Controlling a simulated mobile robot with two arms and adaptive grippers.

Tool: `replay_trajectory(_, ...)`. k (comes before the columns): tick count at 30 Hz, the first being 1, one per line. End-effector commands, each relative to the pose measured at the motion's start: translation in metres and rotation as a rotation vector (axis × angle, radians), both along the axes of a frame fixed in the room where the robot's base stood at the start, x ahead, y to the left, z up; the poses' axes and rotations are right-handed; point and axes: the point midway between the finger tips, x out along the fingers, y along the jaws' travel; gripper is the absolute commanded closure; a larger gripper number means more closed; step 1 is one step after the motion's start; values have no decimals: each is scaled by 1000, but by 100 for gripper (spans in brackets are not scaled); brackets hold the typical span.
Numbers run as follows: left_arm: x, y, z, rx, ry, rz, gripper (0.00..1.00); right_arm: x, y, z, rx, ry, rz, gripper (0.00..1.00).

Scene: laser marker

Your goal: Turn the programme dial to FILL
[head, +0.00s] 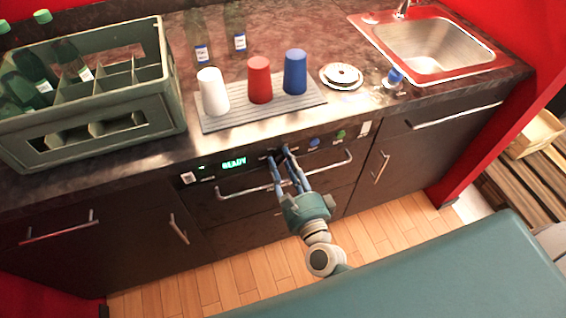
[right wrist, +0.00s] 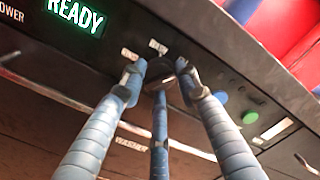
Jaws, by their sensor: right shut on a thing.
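The programme dial (right wrist: 164,82) is on the dark front panel (head: 208,172), to the right of the green READY display (head: 234,163). My right gripper (head: 278,155) reaches up to the panel from below. In the right wrist view its blue segmented fingers (right wrist: 161,76) close around the dial, which they partly cover. Two small pale labels (right wrist: 158,47) sit just above the dial; I cannot read their words or tell where the dial points. My left gripper is not in view.
A blue button (head: 314,142) and a green button (head: 340,134) are right of the dial. A bar handle (head: 232,195) runs below the panel. White, red and blue cups stand on a ribbed mat (head: 208,124) above, beside a green bottle crate (head: 165,95).

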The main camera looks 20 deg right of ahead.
Motion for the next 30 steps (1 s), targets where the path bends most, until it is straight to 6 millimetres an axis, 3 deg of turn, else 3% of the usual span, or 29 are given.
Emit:
replay_trajectory(1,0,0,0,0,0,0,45,1,-7,1,-3,-4,-14,95)
replay_trajectory(2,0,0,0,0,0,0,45,1,-7,0,-3,-4,-14,67)
replay_trajectory(5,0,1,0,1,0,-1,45,1,-6,0,-3,-3,-12,50)
replay_trajectory(17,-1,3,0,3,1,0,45,-10,-3,-2,-3,2,-4,50)
replay_trajectory(30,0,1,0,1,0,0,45,-96,-8,-2,-3,4,-6,50)
